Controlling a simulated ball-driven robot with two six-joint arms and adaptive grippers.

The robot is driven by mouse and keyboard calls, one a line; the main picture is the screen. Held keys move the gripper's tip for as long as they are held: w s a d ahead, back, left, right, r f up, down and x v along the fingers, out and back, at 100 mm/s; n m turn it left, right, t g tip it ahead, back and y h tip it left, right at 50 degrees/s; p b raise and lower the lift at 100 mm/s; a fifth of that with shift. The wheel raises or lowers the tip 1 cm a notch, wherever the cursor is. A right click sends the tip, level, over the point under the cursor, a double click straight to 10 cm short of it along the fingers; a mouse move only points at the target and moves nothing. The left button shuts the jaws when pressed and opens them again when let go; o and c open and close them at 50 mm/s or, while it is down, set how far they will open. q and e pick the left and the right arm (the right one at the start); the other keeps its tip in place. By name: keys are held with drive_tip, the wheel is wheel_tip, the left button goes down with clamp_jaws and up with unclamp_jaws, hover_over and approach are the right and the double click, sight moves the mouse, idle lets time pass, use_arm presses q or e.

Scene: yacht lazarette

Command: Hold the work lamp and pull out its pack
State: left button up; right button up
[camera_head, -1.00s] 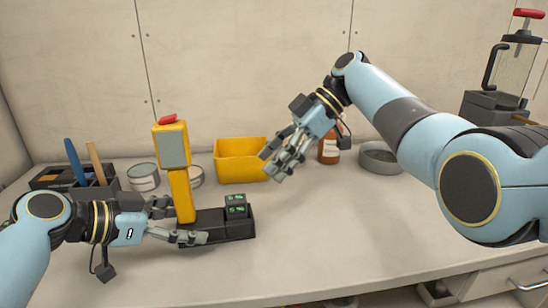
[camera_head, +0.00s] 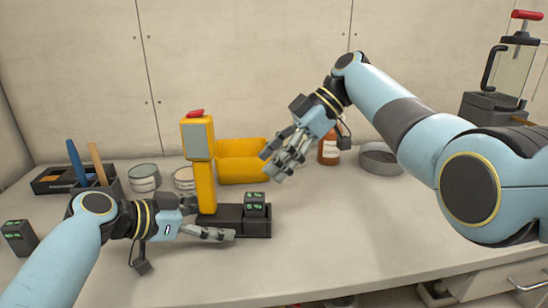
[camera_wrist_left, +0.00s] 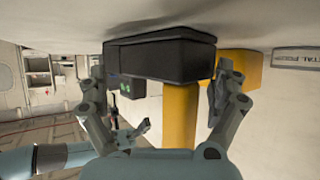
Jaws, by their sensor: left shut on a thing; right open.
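The work lamp (camera_head: 204,185) stands upright, with a yellow handle, a grey head and a red top. At its foot is a long black base (camera_head: 230,218), and a dark block with green displays (camera_head: 255,204) sits at the base's right end. My left gripper (camera_head: 215,220) is shut on the lamp low down, by the black base. In the left wrist view its fingers (camera_wrist_left: 158,90) flank the base and the yellow handle. My right gripper (camera_head: 278,152) is open and empty, in the air right of the lamp. I cannot tell which part is the lamp's pack.
A similar block with green displays (camera_head: 19,238) stands at the far left. Behind are a black tool box (camera_head: 58,182), tins (camera_head: 144,178), a yellow bin (camera_head: 243,168), a brown bottle (camera_head: 328,152) and a grey dish (camera_head: 380,160). The counter (camera_head: 400,225) at right is clear.

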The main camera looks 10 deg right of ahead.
use_arm(q)
drive_tip(key=shift+s+f, duration=0.3)
drive_tip(key=shift+f, duration=0.4)
drive_tip(key=c, duration=0.6)
drive_tip(key=o, duration=1.1)
drive_tip(key=shift+d, duration=0.2)
drive_tip(key=shift+c, duration=0.2)
drive_tip(key=shift+a, duration=0.2)
drive_tip(key=shift+s+a+r, duration=0.2)
drive_tip(key=shift+a, duration=0.3)
drive_tip(key=shift+a+r, duration=0.1)
drive_tip(key=shift+r, duration=0.2)
